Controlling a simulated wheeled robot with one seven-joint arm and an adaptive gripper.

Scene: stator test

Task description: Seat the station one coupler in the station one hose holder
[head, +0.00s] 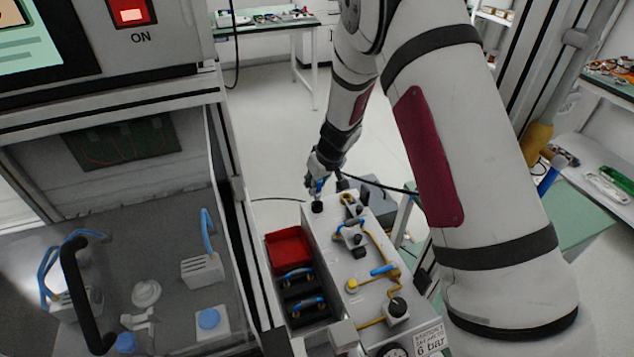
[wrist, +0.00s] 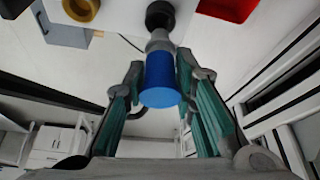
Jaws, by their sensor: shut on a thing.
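The coupler has a blue sleeve and a grey metal collar, and stands between my fingers in the wrist view (wrist: 161,82). Its blue part also shows small at my gripper in the head view (head: 320,185). My gripper (head: 318,178) is shut on it, with a green-padded finger on either side. A black round piece (wrist: 160,14) lines up with the collar's far end. It appears on the white box top just below my gripper in the head view (head: 317,206). I cannot tell whether the coupler is inside it or only touching. Which part is the station one holder is not clear.
A red bin (head: 289,249) and black bins with blue-handled parts (head: 297,307) sit left of the white box (head: 335,290). Yellow tubing (head: 378,250) and fittings crowd its top. A clear-walled cabinet (head: 150,260) stands further left. A dark hose (head: 385,186) runs right of my gripper.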

